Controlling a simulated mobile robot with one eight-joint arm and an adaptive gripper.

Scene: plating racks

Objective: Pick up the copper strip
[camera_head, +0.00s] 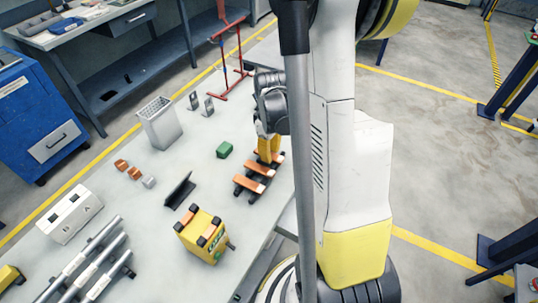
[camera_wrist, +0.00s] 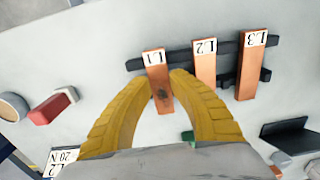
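Three copper strips lie side by side across a dark rack (camera_wrist: 184,53), tagged L1, L2 and L3. In the wrist view, strip L1 (camera_wrist: 158,88) is at the left with a dark patch on its face, L2 (camera_wrist: 205,66) is in the middle and L3 (camera_wrist: 251,72) at the right. My gripper (camera_wrist: 162,76) has its two yellow fingers on either side of L1. The fingertips are very close to its edges; I cannot tell whether they press on it. In the head view, my gripper (camera_head: 268,150) is over the rack's far end, hiding part of it.
A green block (camera_head: 224,150), a dark angled holder (camera_head: 180,190) and a yellow box (camera_head: 203,236) stand near the rack. A grey perforated bin (camera_head: 160,124) stands further back. Metal tubes (camera_head: 85,264) lie front left. Bare table lies between these things.

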